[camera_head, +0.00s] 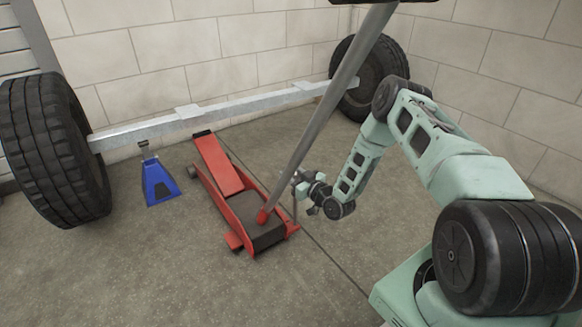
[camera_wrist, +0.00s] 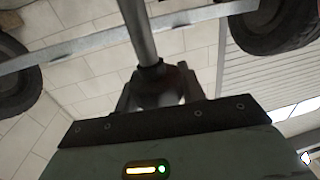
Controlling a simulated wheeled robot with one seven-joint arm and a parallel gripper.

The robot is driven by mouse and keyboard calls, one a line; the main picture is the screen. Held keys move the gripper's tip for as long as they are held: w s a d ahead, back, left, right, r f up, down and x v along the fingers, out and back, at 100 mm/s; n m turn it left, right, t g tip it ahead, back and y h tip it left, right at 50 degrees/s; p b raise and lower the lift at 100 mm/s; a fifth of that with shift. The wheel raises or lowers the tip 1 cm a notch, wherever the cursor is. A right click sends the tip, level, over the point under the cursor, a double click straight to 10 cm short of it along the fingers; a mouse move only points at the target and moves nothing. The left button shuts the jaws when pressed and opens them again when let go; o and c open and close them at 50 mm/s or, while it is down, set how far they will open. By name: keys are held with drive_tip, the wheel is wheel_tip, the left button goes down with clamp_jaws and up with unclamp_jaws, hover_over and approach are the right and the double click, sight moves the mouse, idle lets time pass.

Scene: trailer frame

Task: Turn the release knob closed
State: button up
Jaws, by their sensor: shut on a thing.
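The red floor jack (camera_head: 226,167) sits on the floor, with its long grey handle (camera_head: 333,98) slanting up to the right. A thin upright rod (camera_head: 295,209) rises from the jack's near right corner to my gripper (camera_head: 301,184). My gripper is beside the handle, shut on what appears to be the release knob at the rod's top. The knob is mostly hidden by the fingers. In the wrist view, my gripper (camera_wrist: 158,88) closes around a dark piece in front of the grey handle (camera_wrist: 139,32). The knob's turn angle cannot be seen.
A blue jack stand (camera_head: 158,181) stands left of the jack. A grey axle beam (camera_head: 215,109) runs behind, between a left tyre (camera_head: 52,150) and a right tyre (camera_head: 371,75). Block walls close off the back. The floor in front is clear.

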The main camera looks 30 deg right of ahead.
drive_tip(key=m+h+p, duration=0.1)
drive_tip(key=h, duration=0.1)
drive_tip(key=m+h+p, duration=0.1)
drive_tip(key=m+h, duration=0.1)
drive_tip(key=m+h+p, duration=0.1)
drive_tip(key=h+p, duration=0.1)
drive_tip(key=h, duration=0.1)
drive_tip(key=shift+s+d+r+m, duration=0.1)
drive_tip(key=shift+d+m, duration=0.15)
drive_tip(key=shift+m, duration=0.05)
drive_tip(key=shift+s+d+m+g+h+p, duration=0.1)
drive_tip(key=shift+d+m+g+h+p, duration=0.1)
drive_tip(key=shift+m+g+h+p, duration=0.8)
drive_tip(key=shift+s+d+m+g+h+p, duration=0.1)
drive_tip(key=shift+d+m+g+h+p, duration=0.3)
drive_tip(key=shift+m+h, duration=1.2)
drive_tip(key=shift+a+f+n+g+h, duration=0.2)
drive_tip(key=shift+n+g+h, duration=0.1)
drive_tip(key=shift+h, duration=0.4)
drive_tip(key=o, duration=1)
drive_tip(key=shift+w, duration=0.1)
drive_tip(key=shift+c, duration=0.2)
